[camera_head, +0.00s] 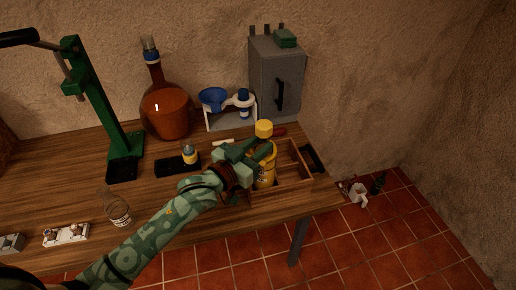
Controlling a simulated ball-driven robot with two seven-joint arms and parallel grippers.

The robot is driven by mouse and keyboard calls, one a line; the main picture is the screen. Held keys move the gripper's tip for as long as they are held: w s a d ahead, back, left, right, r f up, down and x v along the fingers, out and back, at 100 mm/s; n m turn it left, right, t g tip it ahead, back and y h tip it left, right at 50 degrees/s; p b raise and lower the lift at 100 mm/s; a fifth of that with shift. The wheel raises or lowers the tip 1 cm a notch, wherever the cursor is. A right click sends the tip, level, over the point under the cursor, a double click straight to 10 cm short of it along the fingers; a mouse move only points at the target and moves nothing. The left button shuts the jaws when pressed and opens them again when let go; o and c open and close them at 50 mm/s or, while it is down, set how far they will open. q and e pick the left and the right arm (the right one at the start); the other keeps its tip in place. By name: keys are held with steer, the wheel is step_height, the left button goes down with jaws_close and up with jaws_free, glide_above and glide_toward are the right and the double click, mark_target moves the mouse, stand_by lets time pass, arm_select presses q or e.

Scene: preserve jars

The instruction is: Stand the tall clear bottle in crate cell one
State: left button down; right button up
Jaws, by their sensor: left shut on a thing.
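A clear bottle (118,210) with a pale label stands on the table at the left front. The divided wooden crate (301,158) sits near the table's right end. My left gripper (259,150) is shut on a yellow bottle (266,174) with a yellow cap, gripping it below the cap. This bottle is upright at the crate's left part; the gripper and arm partly hide it, and I cannot tell if its base rests on the crate floor. My right gripper is not in view.
A green press (125,145), a big amber flask (167,108), a white stand with a blue funnel (213,98) and a grey cabinet (274,85) line the back. A small jar (190,154) stands on a black block. Some items lie on the tiled floor at right.

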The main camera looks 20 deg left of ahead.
arm_select(q)
steer(key=shift+r, duration=0.1)
steer(key=c, duration=1.1)
jaws_free()
steer(key=shift+f, duration=0.2)
steer(key=shift+r, duration=0.1)
steer(key=p+v, duration=0.1)
steer(key=v, duration=1.1)
